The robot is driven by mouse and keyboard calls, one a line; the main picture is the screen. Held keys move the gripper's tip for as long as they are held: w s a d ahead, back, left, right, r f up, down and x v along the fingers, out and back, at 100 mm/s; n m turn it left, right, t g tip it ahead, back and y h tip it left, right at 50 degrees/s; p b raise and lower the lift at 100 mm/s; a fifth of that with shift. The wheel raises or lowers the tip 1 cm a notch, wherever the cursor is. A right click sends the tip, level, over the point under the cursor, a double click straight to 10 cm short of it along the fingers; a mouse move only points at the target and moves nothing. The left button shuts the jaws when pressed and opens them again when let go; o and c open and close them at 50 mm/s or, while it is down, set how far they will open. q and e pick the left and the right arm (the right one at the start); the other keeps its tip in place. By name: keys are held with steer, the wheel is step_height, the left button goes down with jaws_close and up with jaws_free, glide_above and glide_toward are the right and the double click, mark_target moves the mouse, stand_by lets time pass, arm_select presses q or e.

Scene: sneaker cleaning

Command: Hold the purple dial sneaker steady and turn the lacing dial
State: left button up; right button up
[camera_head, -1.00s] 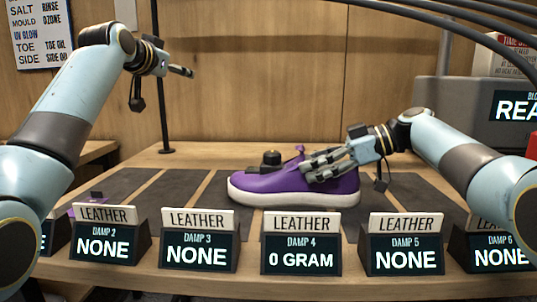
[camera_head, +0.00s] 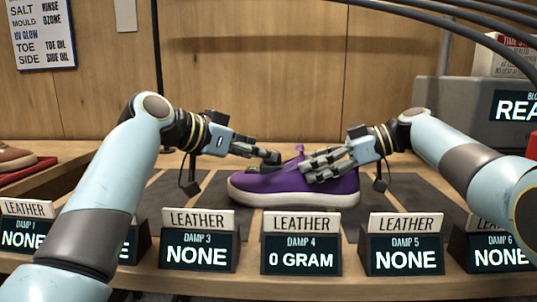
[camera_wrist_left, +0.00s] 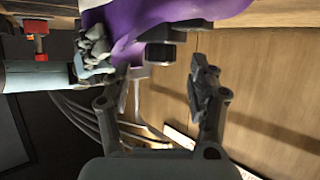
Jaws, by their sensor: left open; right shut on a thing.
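The purple sneaker (camera_head: 285,186) with a white sole lies on the dark mat behind the Damp 4 sign. My right gripper (camera_head: 322,166) is shut on the right part of its upper. My left gripper (camera_head: 270,159) is open over the left part of the shoe, at the dial, which its fingers mostly hide in the head view. In the left wrist view, the black lacing dial (camera_wrist_left: 162,43) stands out from the purple upper, in front of the gap between my open left fingers (camera_wrist_left: 158,72). The right gripper (camera_wrist_left: 95,58) also shows there on the shoe.
Several Leather signs with dark displays line the front edge, such as Damp 3 (camera_head: 199,240) and Damp 4 (camera_head: 301,242). A brown shoe (camera_head: 14,160) rests on a red surface at far left. A grey machine (camera_head: 470,110) stands at the back right.

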arm_select(q)
steer(key=shift+x, duration=1.9)
steer(key=c, duration=1.2)
